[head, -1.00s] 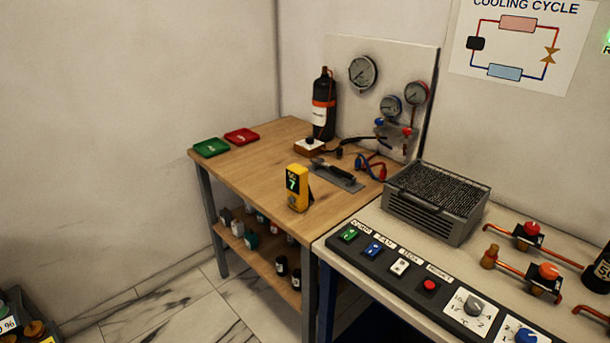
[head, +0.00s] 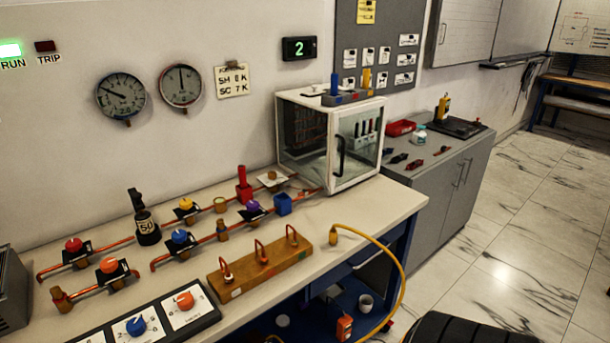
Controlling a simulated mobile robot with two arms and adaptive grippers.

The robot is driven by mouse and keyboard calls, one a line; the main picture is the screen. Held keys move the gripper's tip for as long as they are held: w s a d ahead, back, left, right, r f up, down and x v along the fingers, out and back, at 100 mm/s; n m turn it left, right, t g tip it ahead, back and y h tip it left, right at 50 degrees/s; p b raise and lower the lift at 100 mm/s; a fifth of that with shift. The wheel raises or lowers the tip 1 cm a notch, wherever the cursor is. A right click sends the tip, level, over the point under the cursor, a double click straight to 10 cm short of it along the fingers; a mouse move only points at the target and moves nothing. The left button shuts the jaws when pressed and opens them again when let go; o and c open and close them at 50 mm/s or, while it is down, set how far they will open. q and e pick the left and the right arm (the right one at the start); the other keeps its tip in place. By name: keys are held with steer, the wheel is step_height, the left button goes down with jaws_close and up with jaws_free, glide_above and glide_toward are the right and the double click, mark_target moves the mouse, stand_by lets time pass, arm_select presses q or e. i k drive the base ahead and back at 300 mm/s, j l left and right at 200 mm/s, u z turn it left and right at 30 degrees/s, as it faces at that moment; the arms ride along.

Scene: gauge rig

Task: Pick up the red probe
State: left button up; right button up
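Small red-and-black items (head: 415,164) also lie on the grey cabinet at the right, too small to make out. Neither of my grippers shows in the head view.
The pale bench (head: 320,222) carries valves, a wooden block (head: 260,268) with copper hooks and a glass-fronted case (head: 331,141). A yellow hose (head: 392,252) hangs over the bench's front edge. The grey cabinet (head: 445,190) stands beyond; marble floor to the right is open.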

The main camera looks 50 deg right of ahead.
mark_target(241, 170)
steer(key=z, duration=1.25)
steer(key=i+j+u, duration=0.15)
steer(key=u, duration=0.3)
